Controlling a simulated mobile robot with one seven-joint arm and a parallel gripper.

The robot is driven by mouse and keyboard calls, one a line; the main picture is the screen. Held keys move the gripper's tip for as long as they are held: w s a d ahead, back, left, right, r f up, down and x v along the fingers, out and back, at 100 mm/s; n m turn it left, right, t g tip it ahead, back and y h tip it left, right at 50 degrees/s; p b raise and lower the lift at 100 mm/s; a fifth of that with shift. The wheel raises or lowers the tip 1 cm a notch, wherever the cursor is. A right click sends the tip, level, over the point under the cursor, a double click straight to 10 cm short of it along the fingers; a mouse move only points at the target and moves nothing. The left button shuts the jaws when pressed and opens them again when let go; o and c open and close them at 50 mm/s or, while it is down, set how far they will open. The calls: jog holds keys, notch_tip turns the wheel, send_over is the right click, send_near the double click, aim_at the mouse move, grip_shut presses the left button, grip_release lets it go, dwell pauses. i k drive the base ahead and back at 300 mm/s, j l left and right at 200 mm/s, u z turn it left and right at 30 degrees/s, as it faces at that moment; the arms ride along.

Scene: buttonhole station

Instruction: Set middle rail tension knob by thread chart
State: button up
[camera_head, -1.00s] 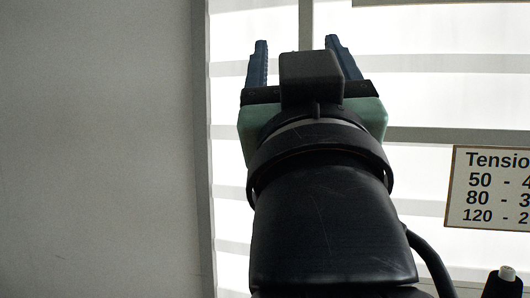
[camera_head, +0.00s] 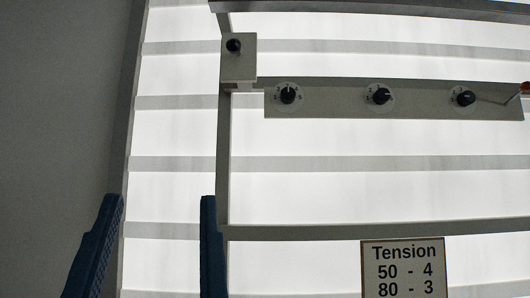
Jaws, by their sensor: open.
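The rail (camera_head: 335,108) holds three black knobs, each on a pale numbered dial. The middle knob (camera_head: 380,96) sits between the left knob (camera_head: 288,95) and the right knob (camera_head: 464,98); its exact setting is too small to read. The thread chart (camera_head: 403,268) at the lower right reads "Tension", "50 - 4", "80 - 3"; its lower part is cut off. My gripper (camera_head: 160,205) shows as two blue fingers at the lower left, spread apart and empty, below and left of the rail.
A small box with a black knob (camera_head: 234,46) is mounted on the upright post (camera_head: 223,160), left of the rail. A crossbar (camera_head: 350,231) runs above the chart. A dark wall fills the left.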

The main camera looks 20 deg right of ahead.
aim_at(382, 95)
jog(key=l+z, duration=0.1)
jog(key=z, duration=0.3)
jog(key=l+z, duration=0.1)
jog(key=z, duration=0.25)
jog(key=i+z, duration=0.1)
jog(key=z, duration=0.3)
jog(key=l+z, duration=0.1)
jog(key=z, duration=0.25)
jog(key=i+l+z, duration=0.35)
jog(key=i, duration=0.15)
jog(key=j+u, duration=0.25)
jog(key=i+l, duration=0.05)
jog(key=l, duration=0.1)
